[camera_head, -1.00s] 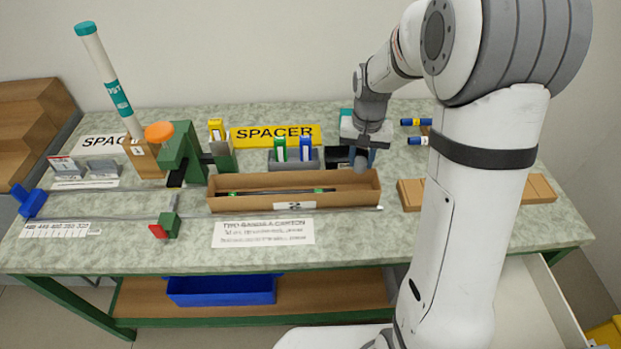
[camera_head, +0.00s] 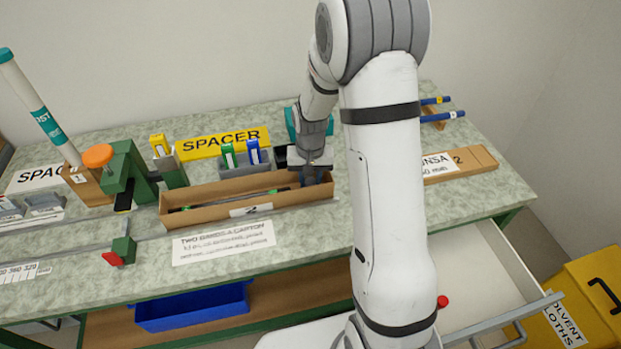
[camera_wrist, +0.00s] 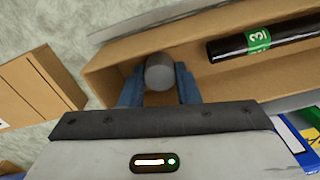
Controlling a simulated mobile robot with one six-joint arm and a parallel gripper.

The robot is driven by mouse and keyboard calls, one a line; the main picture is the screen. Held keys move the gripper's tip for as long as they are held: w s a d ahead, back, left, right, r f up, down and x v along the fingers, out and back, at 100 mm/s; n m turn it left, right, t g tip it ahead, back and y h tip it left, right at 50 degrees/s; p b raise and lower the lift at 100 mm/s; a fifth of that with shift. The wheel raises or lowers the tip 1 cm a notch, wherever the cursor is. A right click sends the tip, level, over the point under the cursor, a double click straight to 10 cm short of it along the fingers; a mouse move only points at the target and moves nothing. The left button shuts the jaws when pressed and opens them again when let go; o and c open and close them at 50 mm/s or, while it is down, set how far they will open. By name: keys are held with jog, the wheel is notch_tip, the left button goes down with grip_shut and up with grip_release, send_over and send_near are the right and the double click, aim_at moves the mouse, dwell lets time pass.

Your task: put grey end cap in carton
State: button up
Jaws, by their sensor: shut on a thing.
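The grey end cap (camera_wrist: 159,73) is a short round piece held between the two blue fingers of my gripper (camera_wrist: 158,88) in the wrist view. My gripper (camera_head: 313,182) is at the right end of the open brown carton (camera_head: 200,213) in the head view. In the wrist view the cap is over the inside of the carton (camera_wrist: 120,52), close to its end wall. Whether the cap touches the carton floor I cannot tell. A dark rod with a green band (camera_wrist: 258,42) lies in the carton. The cap is hidden by my gripper in the head view.
A holder with green and blue tubes (camera_head: 250,176) stands behind the carton. A green clamp fixture (camera_head: 125,172) stands left of it. A brown box (camera_head: 460,164) lies to the right. A drawer (camera_head: 475,275) is open below the bench.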

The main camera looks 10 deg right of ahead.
aim_at(310, 181)
jog(key=o, duration=0.9)
jog(key=shift+f, duration=0.1)
notch_tip(310, 181, up, 11)
jog(key=s+r+n+t, duration=0.1)
jog(key=s+r, duration=0.2)
jog(key=s, duration=0.4)
jog(key=s+r, duration=0.3)
jog(key=s, duration=0.4)
jog(key=s+r+n+t, duration=0.1)
jog(key=s+r, duration=0.2)
jog(key=s, duration=0.4)
jog(key=shift+s+r+n+t, duration=0.1)
jog(key=shift+s+n+t, duration=0.1)
jog(key=shift+n+t, duration=0.1)
